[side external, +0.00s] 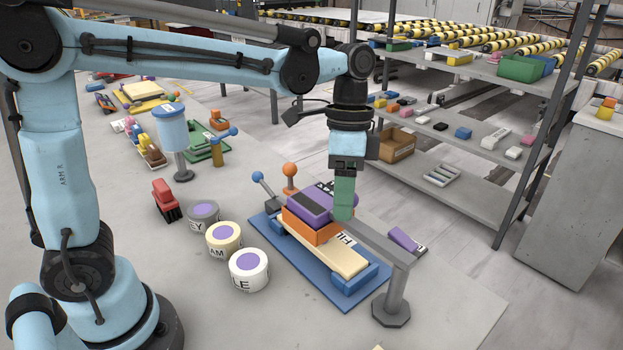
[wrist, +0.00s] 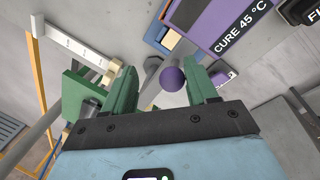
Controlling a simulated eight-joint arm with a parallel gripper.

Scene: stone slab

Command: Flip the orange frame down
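The orange frame (side external: 318,234) shows in the side view as an orange block under a purple block (side external: 308,207), above a cream slab on a blue base (side external: 272,240). An orange ball lever (side external: 290,170) stands upright behind. My gripper (side external: 343,212) points down at the right end of the purple block. In the wrist view its green fingers (wrist: 163,88) are apart, with a purple ball (wrist: 173,79) seen between them; contact cannot be told.
A blue ball lever (side external: 258,177) leans beside the orange one. A grey post with a bar (side external: 392,290) stands close at the right of my gripper. Three round pots (side external: 224,238) stand left of the base. Bare slab lies at the front.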

